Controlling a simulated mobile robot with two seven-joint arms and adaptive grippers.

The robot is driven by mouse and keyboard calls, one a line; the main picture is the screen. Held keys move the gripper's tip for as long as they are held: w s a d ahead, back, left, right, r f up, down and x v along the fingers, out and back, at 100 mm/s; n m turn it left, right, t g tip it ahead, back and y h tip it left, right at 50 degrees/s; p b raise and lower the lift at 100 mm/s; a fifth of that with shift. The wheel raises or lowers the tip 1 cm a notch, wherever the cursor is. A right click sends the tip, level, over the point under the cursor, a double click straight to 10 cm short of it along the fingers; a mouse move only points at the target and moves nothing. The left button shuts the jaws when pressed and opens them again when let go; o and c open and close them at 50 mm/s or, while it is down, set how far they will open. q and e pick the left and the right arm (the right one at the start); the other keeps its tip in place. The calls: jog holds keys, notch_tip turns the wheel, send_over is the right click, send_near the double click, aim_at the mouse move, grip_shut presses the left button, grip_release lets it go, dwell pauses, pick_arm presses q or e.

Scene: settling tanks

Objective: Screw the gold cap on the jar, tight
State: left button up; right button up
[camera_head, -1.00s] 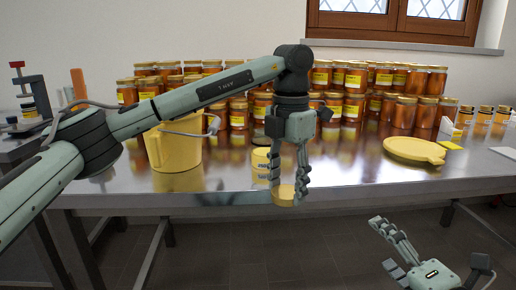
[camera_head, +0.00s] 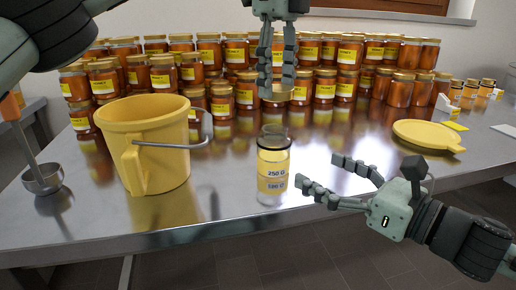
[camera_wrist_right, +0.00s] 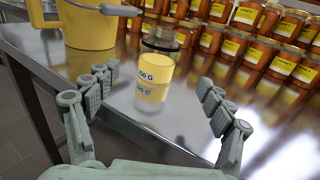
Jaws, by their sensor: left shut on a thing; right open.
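A clear glass jar (camera_head: 272,168) with yellow labels stands upright near the table's front edge in the head view; its top looks open. My left gripper (camera_head: 277,88) is shut on the gold cap (camera_head: 278,94), held above the jar and apart from it; the fingers partly hide the cap. My right gripper (camera_head: 318,174) is open, just right of the jar, its fingers pointing towards it. In the right wrist view the jar (camera_wrist_right: 153,82) stands ahead, between and beyond the open fingers (camera_wrist_right: 158,92), which do not appear to touch it.
A yellow bucket (camera_head: 150,150) with a wire handle stands left of the jar, and a ladle (camera_head: 43,178) is farther left. Rows of filled honey jars (camera_head: 215,55) fill the back. A yellow lid (camera_head: 428,135) lies at right. The steel table (camera_head: 215,215) is bare around the jar.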

aim_at(273, 147)
pick_arm(q)
jog(key=shift+w+a+r, duration=0.15)
pick_arm(e)
jog(key=shift+w+a+r, duration=0.1)
jog(key=shift+w+a, duration=0.1)
jog(key=shift+s, duration=0.1)
jog(key=x, duration=1.2)
jog(key=shift+c, duration=0.5)
jog(key=c, duration=1.7)
pick_arm(q)
jog(key=shift+f, duration=2.45)
